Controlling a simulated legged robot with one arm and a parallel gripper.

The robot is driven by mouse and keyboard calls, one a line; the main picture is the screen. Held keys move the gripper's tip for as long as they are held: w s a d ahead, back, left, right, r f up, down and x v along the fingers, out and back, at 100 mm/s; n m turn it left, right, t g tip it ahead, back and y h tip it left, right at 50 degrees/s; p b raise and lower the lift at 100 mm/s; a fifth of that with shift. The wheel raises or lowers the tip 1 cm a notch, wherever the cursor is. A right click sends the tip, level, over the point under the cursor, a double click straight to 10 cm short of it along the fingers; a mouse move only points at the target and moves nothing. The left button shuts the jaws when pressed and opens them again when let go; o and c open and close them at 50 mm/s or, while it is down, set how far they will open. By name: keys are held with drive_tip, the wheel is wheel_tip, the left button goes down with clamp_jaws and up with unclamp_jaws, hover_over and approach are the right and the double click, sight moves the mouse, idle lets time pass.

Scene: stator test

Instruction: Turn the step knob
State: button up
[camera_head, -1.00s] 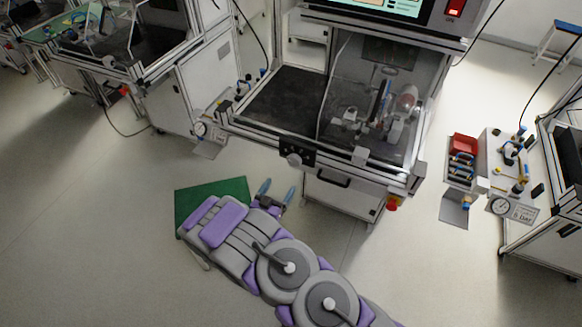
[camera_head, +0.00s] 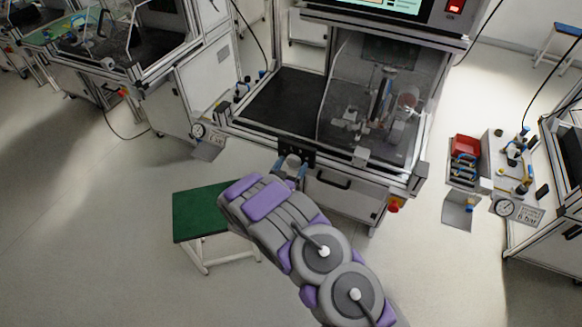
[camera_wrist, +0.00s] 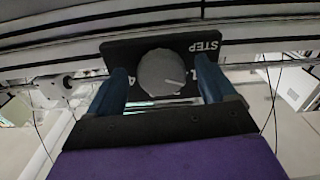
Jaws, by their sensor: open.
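The step knob (camera_wrist: 163,73) is a round grey dial with a pale pointer line, on a black plate (camera_wrist: 205,47) lettered STEP. The pointer points to the lower right in the wrist view. My gripper (camera_wrist: 164,80) is open, with one blue finger on each side of the knob. A narrow gap appears between each finger and the knob; I cannot tell the depth exactly. In the head view my gripper (camera_head: 290,170) is at the black plate (camera_head: 312,154) on the machine's front edge, and hides the knob.
The machine's dark work surface (camera_head: 290,100) and clear guard are behind the plate. A drawer handle (camera_head: 332,180) and a red button (camera_head: 394,205) are to the right. A green-topped stool (camera_head: 198,212) stands below my arm at the left.

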drive_tip(key=shift+a, duration=0.1)
drive_tip(key=shift+a, duration=0.1)
drive_tip(key=shift+c, duration=1.2)
drive_tip(key=c, duration=0.8)
drive_tip(key=shift+m+p, duration=0.3)
drive_tip(key=shift+p, duration=0.05)
drive_tip(key=m+p, duration=0.3)
drive_tip(key=shift+r, duration=0.25)
drive_tip(key=m+p, duration=0.5)
drive_tip(key=shift+f, duration=0.1)
